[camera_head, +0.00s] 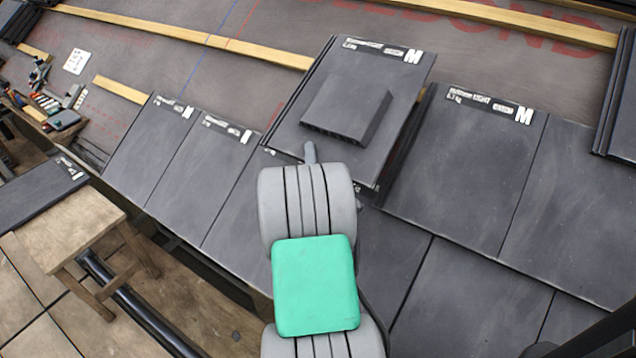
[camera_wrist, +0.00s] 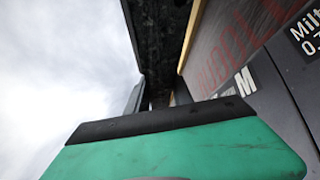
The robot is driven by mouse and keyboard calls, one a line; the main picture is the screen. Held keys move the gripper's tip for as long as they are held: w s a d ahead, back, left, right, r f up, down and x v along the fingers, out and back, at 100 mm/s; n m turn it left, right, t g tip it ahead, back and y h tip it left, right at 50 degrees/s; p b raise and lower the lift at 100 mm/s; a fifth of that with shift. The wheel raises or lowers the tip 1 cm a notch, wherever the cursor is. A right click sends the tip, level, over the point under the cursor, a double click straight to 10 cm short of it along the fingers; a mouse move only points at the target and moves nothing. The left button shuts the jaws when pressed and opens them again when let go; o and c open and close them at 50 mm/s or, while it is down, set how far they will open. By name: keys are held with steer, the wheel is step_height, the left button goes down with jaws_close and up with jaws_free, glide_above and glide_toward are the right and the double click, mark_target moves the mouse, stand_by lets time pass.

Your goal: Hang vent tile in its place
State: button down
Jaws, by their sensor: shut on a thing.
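The vent tile (camera_head: 402,80) is a dark slab with a raised rectangular vent hood (camera_head: 347,108) and a white label strip on its upper edge. It is held tilted above the tile row, between the laid tiles on the left (camera_head: 218,150) and the large tile on the right (camera_head: 478,165). My gripper (camera_head: 310,153) is shut on its lower edge; my arm covers most of the gripper. In the wrist view, a dark surface, likely the vent tile's (camera_wrist: 160,45), rises above the green gripper body. The spot beneath the tile is mostly hidden.
Wooden battens (camera_head: 255,52) cross the grey roof membrane (camera_head: 150,62) above the row. Another tile (camera_head: 618,110) stands higher at the right edge. A wooden stool (camera_head: 75,230), a spare tile (camera_head: 38,190) and a tool tray (camera_head: 62,121) are at left.

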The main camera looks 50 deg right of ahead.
steer(key=shift+s+d+f, duration=0.35)
steer(key=shift+d+f, duration=0.05)
steer(key=shift+f, duration=0.05)
steer(key=d+f, duration=0.1)
steer(key=d+f+b, duration=0.1)
steer(key=f, duration=0.1)
steer(key=d+f+b, duration=0.1)
steer(key=f, duration=0.1)
steer(key=shift+w, duration=0.2)
steer(key=shift+d+f+b, duration=0.35)
steer(key=shift+d+f, duration=0.15)
steer(key=shift+d, duration=0.1)
steer(key=shift+a+f+b, duration=0.1)
steer(key=shift+a+b, duration=0.05)
steer(key=shift+b, duration=0.15)
steer(key=shift+f+b, duration=0.2)
steer(key=shift+b, duration=0.2)
stand_by(0.9)
